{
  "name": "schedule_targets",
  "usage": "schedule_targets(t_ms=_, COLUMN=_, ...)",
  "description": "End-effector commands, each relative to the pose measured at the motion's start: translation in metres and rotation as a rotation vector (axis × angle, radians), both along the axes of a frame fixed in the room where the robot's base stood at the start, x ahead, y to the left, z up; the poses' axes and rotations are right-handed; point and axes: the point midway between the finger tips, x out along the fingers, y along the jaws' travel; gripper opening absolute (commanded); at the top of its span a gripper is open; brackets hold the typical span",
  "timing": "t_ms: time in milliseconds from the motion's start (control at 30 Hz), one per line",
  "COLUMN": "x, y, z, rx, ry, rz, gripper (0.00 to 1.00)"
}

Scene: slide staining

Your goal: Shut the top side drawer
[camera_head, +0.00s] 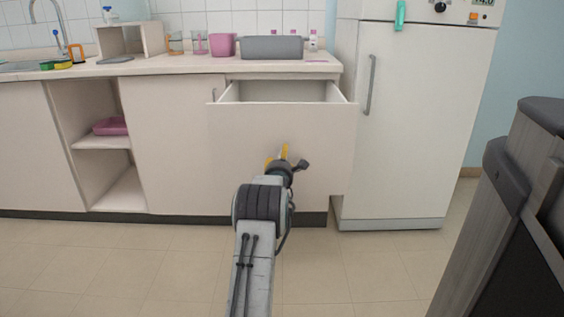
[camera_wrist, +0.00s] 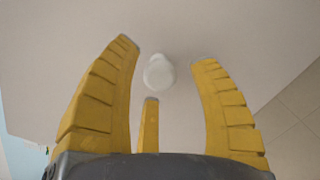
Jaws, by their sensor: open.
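The top side drawer (camera_head: 235,140) is pulled out below the counter, and its empty-looking inside shows over the tall white front. My gripper (camera_head: 277,158) is in front of the middle of this drawer front. In the wrist view, the yellow fingers of my gripper (camera_wrist: 165,52) are spread open with nothing between them. A small white round knob (camera_wrist: 159,72) on the pale drawer front (camera_wrist: 230,25) shows just beyond the fingers. I cannot tell whether any finger touches the front. In the head view, my arm hides the knob.
A white fridge-like cabinet (camera_head: 415,120) stands right of the drawer. The countertop (camera_head: 180,65) holds a grey tray (camera_head: 272,47), a pink container (camera_head: 222,45) and cups. A grey wood-sided unit (camera_head: 500,210) is near at right. The tiled floor (camera_head: 130,270) is free at left.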

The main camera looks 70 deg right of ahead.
Motion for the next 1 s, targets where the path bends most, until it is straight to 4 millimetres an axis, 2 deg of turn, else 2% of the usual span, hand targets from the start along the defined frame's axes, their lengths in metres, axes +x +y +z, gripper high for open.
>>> schedule_targets(t_ms=600, x=0.0019, y=-0.0074, z=-0.0005, rx=0.001, ry=0.0, rz=0.0, gripper=0.57)
schedule_targets(t_ms=1000, x=0.0019, y=-0.0073, z=-0.0005, rx=0.001, ry=0.0, rz=0.0, gripper=0.21)
